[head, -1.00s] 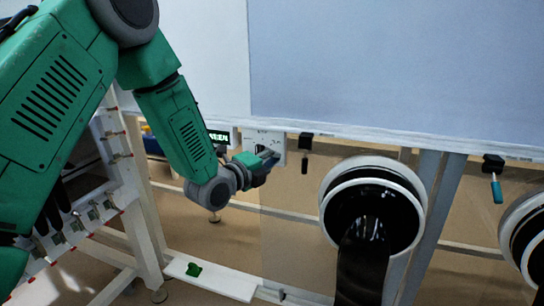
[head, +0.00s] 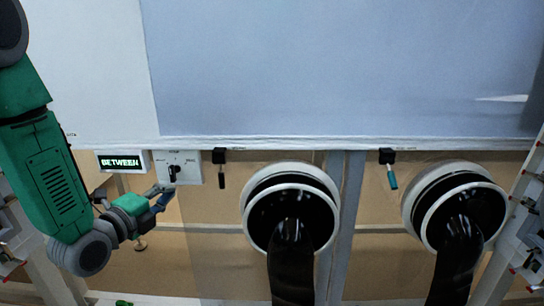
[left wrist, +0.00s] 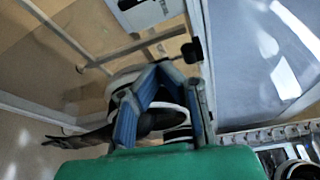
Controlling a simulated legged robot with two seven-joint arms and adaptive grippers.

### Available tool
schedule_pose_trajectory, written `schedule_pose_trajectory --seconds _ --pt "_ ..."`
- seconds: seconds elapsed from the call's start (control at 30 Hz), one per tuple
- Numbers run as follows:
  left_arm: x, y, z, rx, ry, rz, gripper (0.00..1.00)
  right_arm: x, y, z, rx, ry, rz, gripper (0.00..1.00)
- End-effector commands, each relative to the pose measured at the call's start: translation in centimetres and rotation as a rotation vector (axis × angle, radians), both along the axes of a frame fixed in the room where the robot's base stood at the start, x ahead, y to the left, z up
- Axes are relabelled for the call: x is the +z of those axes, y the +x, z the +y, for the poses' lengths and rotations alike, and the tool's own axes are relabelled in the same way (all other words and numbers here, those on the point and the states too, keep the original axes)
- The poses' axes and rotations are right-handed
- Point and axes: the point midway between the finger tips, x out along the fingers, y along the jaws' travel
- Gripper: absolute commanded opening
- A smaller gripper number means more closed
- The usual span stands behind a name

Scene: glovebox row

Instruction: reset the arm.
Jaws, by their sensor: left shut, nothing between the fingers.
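My left arm comes in from the left in the head view. Its gripper (head: 163,194) is shut and empty, just below and left of a white switch panel (head: 190,174) with a dark rotary knob. I cannot tell whether the fingertips touch the panel. In the left wrist view the blue-padded fingers (left wrist: 159,68) come together at their tips, and part of the white panel (left wrist: 143,13) shows beyond them at the top. A small display (head: 122,162) left of the panel reads "BETWEEN" in green. My right gripper is not in view.
Two round glove ports with black gloves, a left one (head: 257,207) and a right one (head: 417,207), stick out to the right of the panel. A black-handled lever (head: 221,178) and a teal-handled one (head: 392,179) hang under the cabinet edge.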

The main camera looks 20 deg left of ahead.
Motion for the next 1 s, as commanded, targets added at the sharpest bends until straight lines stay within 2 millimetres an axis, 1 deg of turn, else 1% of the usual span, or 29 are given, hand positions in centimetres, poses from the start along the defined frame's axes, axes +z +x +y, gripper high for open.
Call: schedule_pose_trajectory --seconds 0.07,0.17,0.27,0.3,0.37,0.4,0.47,0.5,0.57,0.6,0.7,0.8,0.9,1.0 --pt "-0.5 -0.1 -0.1 0.003 -0.019 0.022 0.00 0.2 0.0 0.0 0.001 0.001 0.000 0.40" --pt "-2.5 -0.8 -1.1 0.017 -0.113 0.125 0.00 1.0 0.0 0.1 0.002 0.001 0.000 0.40" --pt "-6.6 -2.9 -2.8 0.076 -0.302 0.324 0.00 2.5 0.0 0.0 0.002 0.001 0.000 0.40" --pt "-8.6 -4.2 -3.6 0.120 -0.394 0.422 0.00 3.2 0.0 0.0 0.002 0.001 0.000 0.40" --pt "-11.6 -6.9 -4.8 0.215 -0.540 0.573 0.00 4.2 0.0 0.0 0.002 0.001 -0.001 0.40" --pt "-13.5 -8.9 -5.5 0.291 -0.634 0.668 0.00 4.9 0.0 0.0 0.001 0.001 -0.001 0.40" --pt "-16.2 -12.3 -6.5 0.426 -0.769 0.802 0.00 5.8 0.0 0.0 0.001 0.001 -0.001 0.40" --pt "-17.7 -14.8 -7.0 0.529 -0.850 0.882 0.00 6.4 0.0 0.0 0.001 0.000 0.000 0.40" --pt "-19.6 -18.6 -7.6 0.692 -0.958 0.981 0.00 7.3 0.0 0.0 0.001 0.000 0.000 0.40" --pt "-20.6 -21.1 -8.0 0.803 -1.020 1.033 0.00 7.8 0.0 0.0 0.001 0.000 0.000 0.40" --pt "-22.0 -26.5 -8.7 1.055 -1.126 1.114 0.00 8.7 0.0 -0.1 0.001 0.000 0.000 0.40" --pt "-22.7 -30.2 -9.0 1.240 -1.183 1.145 0.00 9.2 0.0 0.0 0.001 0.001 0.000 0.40" --pt "-22.9 -32.1 -9.3 1.342 -1.208 1.152 0.00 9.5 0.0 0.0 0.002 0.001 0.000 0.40" --pt "-22.9 -32.7 -9.5 1.377 -1.215 1.149 0.00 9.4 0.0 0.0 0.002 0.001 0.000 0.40"
